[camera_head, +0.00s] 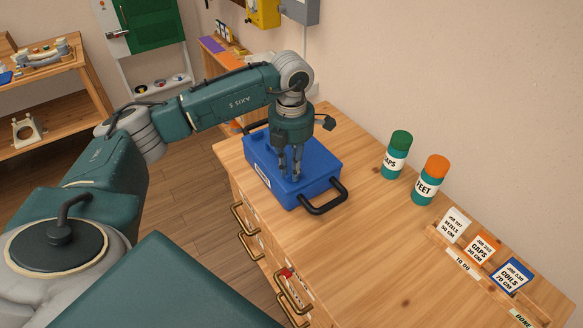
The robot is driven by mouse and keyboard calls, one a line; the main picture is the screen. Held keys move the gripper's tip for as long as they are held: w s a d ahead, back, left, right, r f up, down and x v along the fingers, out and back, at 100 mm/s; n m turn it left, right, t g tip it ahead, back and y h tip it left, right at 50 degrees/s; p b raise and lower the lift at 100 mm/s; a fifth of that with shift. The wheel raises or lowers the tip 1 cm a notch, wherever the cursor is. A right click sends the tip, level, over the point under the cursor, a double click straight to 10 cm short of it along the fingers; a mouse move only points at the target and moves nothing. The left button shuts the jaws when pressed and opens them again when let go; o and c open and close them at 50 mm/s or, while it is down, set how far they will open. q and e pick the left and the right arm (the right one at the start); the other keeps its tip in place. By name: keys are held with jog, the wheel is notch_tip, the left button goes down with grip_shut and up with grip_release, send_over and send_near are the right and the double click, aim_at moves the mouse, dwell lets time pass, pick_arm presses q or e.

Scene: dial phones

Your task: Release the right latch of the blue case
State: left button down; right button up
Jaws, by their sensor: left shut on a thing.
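The blue case (259,158) lies closed on the wooden cabinet top, with a white label on its side facing left. A black handle (325,200) sticks out at its near right end, and another black piece shows at its far end. My left gripper (290,176) points down onto the case, its two fingers close together and shut on a small part of it. The fingers and the small size hide which part this is, and I cannot make out the right latch. My right gripper is not in view.
Two teal bottles, one with a green cap (400,140) and one with an orange cap (437,165), stand to the right of the case. A card rack (462,262) is at the near right. The cabinet top between is clear. The wall rises behind.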

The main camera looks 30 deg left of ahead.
pick_arm(q)
jog(key=c, duration=1.7)
grip_release()
jog(key=shift+o, duration=0.2)
jog(key=shift+r, duration=0.1)
notch_tip(320, 180, up, 12)
